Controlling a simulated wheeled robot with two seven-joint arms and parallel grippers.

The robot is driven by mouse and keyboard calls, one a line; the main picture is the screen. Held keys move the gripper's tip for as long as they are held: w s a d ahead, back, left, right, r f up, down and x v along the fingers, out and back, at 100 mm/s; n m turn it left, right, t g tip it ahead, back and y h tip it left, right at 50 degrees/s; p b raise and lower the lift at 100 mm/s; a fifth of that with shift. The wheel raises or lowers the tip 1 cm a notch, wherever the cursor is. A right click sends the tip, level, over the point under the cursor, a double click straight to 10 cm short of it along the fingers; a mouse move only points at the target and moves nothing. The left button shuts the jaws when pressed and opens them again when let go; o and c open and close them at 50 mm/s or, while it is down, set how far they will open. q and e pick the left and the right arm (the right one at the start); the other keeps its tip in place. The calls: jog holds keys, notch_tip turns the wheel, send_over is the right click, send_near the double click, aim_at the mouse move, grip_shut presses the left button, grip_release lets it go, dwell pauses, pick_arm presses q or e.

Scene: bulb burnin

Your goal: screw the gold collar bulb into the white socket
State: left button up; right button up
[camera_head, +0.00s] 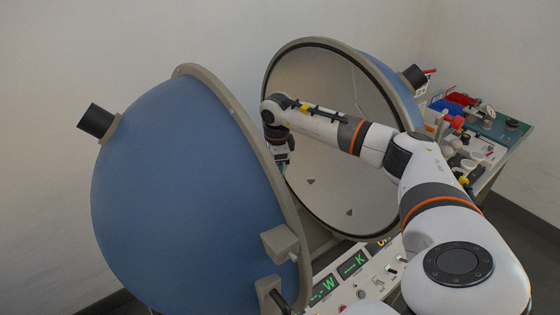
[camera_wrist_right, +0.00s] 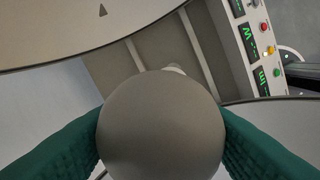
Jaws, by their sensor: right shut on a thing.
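My right gripper (camera_head: 283,166) reaches between the two halves of the open blue sphere; its tips are mostly hidden behind the left half. In the right wrist view its green finger pads are shut on a round grey-looking bulb (camera_wrist_right: 160,128), one pad on each side. The bulb's collar is hidden behind its globe, so I cannot see its colour. A small whitish piece (camera_wrist_right: 175,69) shows just past the globe's far edge; it may be the white socket, mostly covered, and I cannot tell whether the bulb touches it. My left gripper is not in view.
The left blue half-sphere (camera_head: 165,170) and the right half-sphere (camera_head: 325,95) stand close on both sides of my right arm. A control panel (camera_head: 350,275) with green displays lies below. A side table (camera_head: 505,135) with bins and loose items stands at the right.

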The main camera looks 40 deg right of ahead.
jog(key=m, duration=0.4)
jog(key=m+p, duration=0.1)
jog(key=m, duration=0.1)
jog(key=shift+w+a+r, duration=0.2)
jog(key=shift+a+r, duration=0.05)
jog(key=m, duration=0.3)
jog(key=shift+f+g+h+p, duration=0.15)
jog(key=shift+g+h+p, duration=0.15)
jog(key=shift+g+p, duration=0.1)
jog(key=shift+s+f+m, duration=0.2)
jog(key=shift+f+m, duration=0.05)
jog(key=shift+m, duration=0.75)
jog(key=shift+s+a+f, duration=0.1)
jog(key=o, duration=0.8)
jog(key=shift+o, duration=0.3)
jog(key=shift+s+a+r, duration=0.15)
jog(key=shift+s+r, duration=0.05)
